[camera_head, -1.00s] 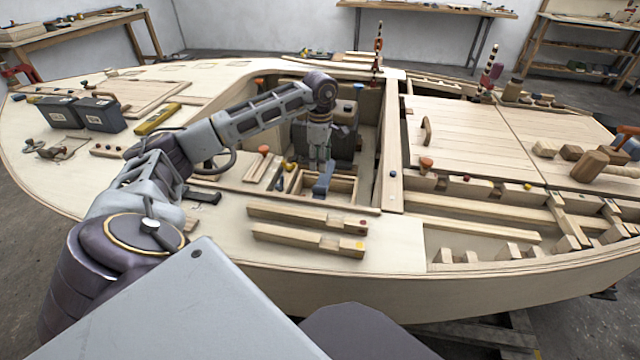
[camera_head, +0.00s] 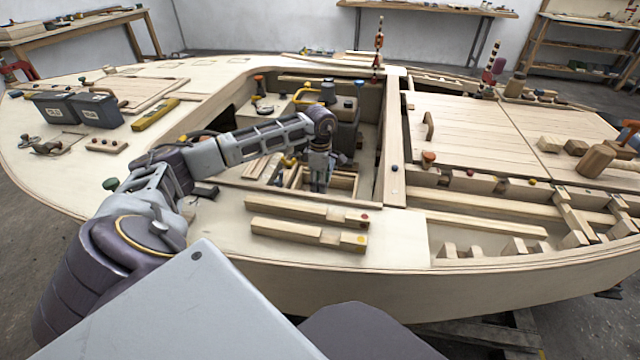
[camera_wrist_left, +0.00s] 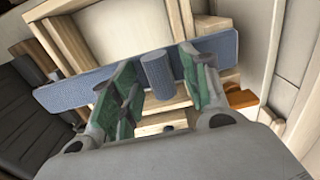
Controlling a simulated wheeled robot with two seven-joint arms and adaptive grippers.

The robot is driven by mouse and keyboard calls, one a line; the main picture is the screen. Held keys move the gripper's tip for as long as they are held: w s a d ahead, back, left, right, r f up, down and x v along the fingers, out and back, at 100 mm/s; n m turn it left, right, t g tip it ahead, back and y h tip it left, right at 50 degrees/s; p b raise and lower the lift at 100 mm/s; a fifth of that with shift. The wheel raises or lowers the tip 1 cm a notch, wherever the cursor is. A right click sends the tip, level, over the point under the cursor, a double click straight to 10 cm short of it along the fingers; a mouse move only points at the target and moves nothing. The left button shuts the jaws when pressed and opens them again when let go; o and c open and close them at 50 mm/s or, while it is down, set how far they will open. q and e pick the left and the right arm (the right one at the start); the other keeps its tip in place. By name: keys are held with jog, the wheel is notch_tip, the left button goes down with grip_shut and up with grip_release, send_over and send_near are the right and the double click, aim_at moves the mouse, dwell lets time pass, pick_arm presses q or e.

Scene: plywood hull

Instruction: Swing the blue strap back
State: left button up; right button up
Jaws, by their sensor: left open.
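The blue strap (camera_wrist_left: 75,92) is a flat blue bar that lies across an open wooden compartment (camera_wrist_left: 150,25) in the left wrist view. A short blue round grip (camera_wrist_left: 157,72) stands up from its middle. My left gripper (camera_wrist_left: 158,85) is open, with one green-padded finger on each side of this grip; I cannot tell whether they touch it. In the head view my left gripper (camera_head: 320,182) points down into the small wooden box (camera_head: 345,180) in the cockpit and hides most of the strap. My right gripper is not in view.
A dark box (camera_head: 345,125) stands behind the gripper in the cockpit, with a yellow handle (camera_head: 305,96) near it. Two notched wooden bars (camera_head: 305,235) lie on the near deck. The planked hatch (camera_head: 470,135) lies to the right.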

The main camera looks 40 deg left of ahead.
pick_arm(q)
jog(key=shift+f, duration=0.1)
jog(key=shift+c, duration=0.2)
grip_shut()
dwell(0.4)
